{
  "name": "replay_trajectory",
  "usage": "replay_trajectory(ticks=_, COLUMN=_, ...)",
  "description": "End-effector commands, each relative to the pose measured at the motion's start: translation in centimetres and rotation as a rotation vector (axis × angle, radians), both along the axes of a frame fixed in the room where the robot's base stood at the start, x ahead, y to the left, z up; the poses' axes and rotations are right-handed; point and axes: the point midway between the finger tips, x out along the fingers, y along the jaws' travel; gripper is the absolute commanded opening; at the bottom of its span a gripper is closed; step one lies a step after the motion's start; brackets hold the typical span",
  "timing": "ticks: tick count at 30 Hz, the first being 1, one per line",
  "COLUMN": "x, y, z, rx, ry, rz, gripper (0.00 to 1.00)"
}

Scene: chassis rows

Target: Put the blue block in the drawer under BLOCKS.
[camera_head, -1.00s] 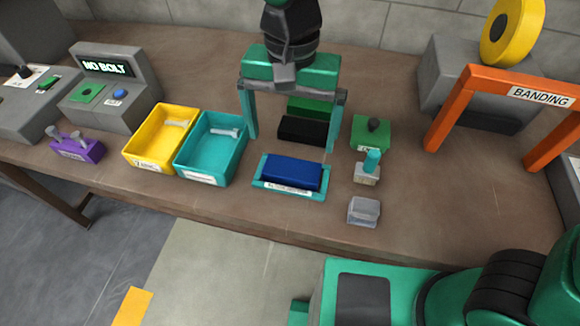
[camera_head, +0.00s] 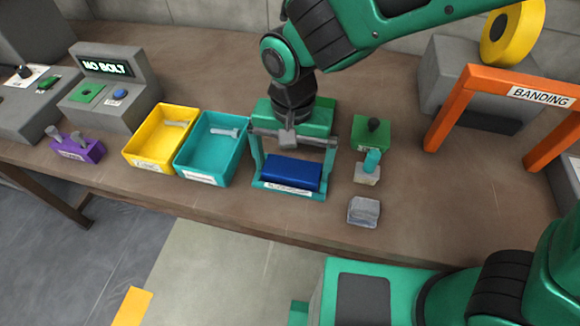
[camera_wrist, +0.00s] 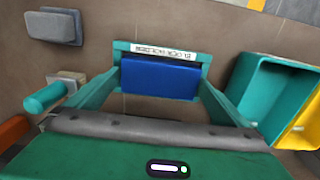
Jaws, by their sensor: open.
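The blue block (camera_head: 292,174) lies flat in a shallow teal holder (camera_head: 290,195) with a white label, near the front of the bench. In the wrist view the blue block (camera_wrist: 160,78) sits between my fingers, below the palm. My gripper (camera_head: 293,178) is open, one finger at each end of the block. The fingertips are down near the holder's sides; I cannot tell whether they touch the block. No drawer and no BLOCKS sign shows in these frames.
A teal bin (camera_head: 212,150) and a yellow bin (camera_head: 160,138) stand close on the left. A green box with a black knob (camera_head: 371,132), a teal-handled stamp (camera_head: 368,168) and a grey block (camera_head: 364,211) stand right. The orange BANDING frame (camera_head: 505,85) is further right.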

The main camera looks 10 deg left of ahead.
Motion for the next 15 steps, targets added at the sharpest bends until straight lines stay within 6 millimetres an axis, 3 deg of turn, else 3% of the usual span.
replay_trajectory(ticks=4, x=0.01, y=0.00, z=0.03, rx=0.000, ry=0.000, rz=0.000, gripper=1.00)
replay_trajectory(ticks=11, x=0.05, y=0.03, z=0.10, rx=0.002, ry=-0.001, rz=-0.001, gripper=0.47)
replay_trajectory(ticks=15, x=0.05, y=0.03, z=0.11, rx=0.002, ry=-0.001, rz=-0.001, gripper=0.47)
